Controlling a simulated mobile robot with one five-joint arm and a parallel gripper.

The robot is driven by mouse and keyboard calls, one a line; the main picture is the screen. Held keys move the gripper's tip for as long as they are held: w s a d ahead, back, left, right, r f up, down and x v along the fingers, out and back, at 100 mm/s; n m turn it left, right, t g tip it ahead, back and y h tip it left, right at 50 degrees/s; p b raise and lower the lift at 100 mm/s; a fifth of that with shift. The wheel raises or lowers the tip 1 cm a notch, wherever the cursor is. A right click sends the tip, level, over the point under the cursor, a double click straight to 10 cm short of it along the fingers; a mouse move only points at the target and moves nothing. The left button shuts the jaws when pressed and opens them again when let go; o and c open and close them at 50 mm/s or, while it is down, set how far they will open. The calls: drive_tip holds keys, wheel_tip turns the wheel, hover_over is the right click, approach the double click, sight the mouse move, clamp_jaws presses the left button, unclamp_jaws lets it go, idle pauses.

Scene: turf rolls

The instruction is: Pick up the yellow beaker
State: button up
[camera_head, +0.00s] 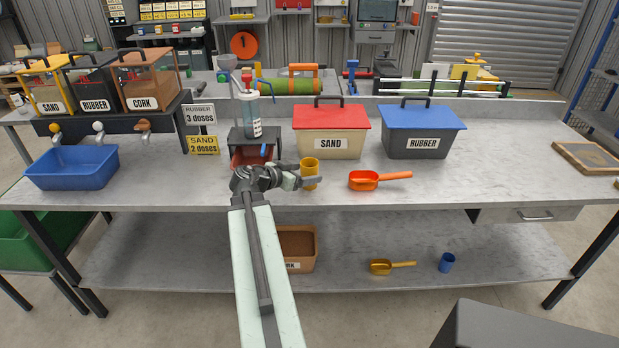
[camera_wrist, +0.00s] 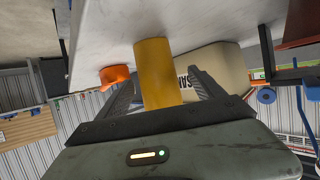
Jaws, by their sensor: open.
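The yellow beaker (camera_head: 309,168) stands upright on the grey workbench in the head view, in front of the sand bin. It also shows in the wrist view (camera_wrist: 155,70), between the two fingers of my gripper. My gripper (camera_head: 311,181) is open, with its fingers reaching to the beaker from the left in the head view. In the wrist view the jaws (camera_wrist: 160,90) have a finger on each side of the beaker, with gaps visible. The lower end of the beaker in that view is hidden behind the gripper body.
An orange scoop (camera_head: 364,180) lies right of the beaker. The red-lidded sand bin (camera_head: 331,147) stands behind it, the blue-lidded rubber bin (camera_head: 423,142) further right. A dispenser (camera_head: 252,118) with a reddish tray stands left.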

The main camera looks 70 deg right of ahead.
sight(315, 162)
drive_tip(key=b+x, duration=0.1)
drive_tip(key=x, duration=0.4)
drive_tip(key=shift+s+d+f+b, duration=0.1)
drive_tip(key=shift+s+b, duration=0.1)
drive_tip(key=shift+b, duration=0.15)
drive_tip(key=c, duration=1.5)
drive_tip(key=shift+c, duration=0.2)
drive_tip(key=shift+r+p, duration=0.8)
drive_tip(key=shift+r, duration=0.05)
wheel_tip(315, 162, up, 2)
drive_tip(key=shift+r+p, duration=0.1)
drive_tip(key=shift+p, duration=1)
drive_tip(key=w+a, duration=0.3)
drive_tip(key=a, duration=0.1)
drive_tip(key=w+a+r+p, duration=0.1)
drive_tip(key=w+a, duration=0.2)
drive_tip(key=a, duration=0.1)
drive_tip(key=w+a, duration=0.4)
drive_tip(key=shift+a+r, duration=0.15)
drive_tip(key=shift+a, duration=0.15)
